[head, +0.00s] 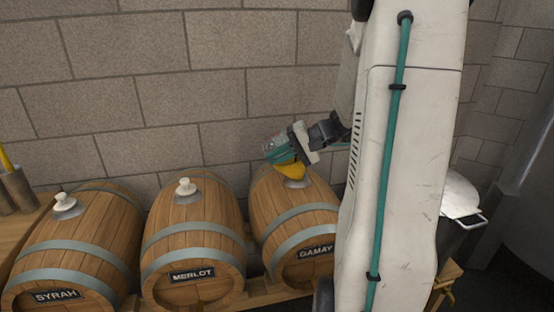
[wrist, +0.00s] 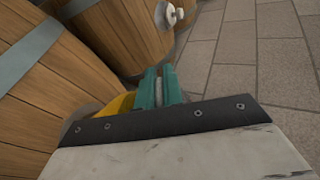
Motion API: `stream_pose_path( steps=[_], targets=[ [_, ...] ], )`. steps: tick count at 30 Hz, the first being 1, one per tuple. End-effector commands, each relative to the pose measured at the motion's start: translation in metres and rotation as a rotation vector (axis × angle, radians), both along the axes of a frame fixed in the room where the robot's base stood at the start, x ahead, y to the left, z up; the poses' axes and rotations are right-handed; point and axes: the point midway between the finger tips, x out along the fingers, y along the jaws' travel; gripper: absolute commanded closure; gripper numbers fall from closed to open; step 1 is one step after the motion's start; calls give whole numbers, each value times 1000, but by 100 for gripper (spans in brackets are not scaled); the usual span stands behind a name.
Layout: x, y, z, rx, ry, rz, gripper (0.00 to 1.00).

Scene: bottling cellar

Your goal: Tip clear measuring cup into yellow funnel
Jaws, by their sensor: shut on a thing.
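My gripper (head: 277,149) is over the top of the GAMAY barrel, its teal fingers pointing left and slightly down. It is shut on the clear measuring cup, which is mostly hidden by the fingers. In the wrist view, a pale grey strip of the cup (wrist: 158,92) shows between the fingers. The yellow funnel (head: 291,172) sits on top of the GAMAY barrel, right below the fingers; it also shows in the wrist view (wrist: 121,104), left of the fingers and partly hidden. I cannot tell the cup's exact tilt or whether it holds liquid.
The GAMAY barrel (head: 285,208) stands beside the MERLOT barrel (head: 192,240) and the SYRAH barrel (head: 80,245), both with white bungs. A stone wall (head: 150,80) rises close behind. Brown holders (head: 18,188) stand at far left. A white item (head: 460,195) lies at right.

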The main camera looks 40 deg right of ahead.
Motion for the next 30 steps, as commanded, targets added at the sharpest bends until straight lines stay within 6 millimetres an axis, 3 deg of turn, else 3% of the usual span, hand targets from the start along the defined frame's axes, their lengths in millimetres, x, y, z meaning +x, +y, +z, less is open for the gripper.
stream_pose_path(
  steps=[30],
  targets=[
    [-13,-12,26,405,-447,-1,100]
  ],
)
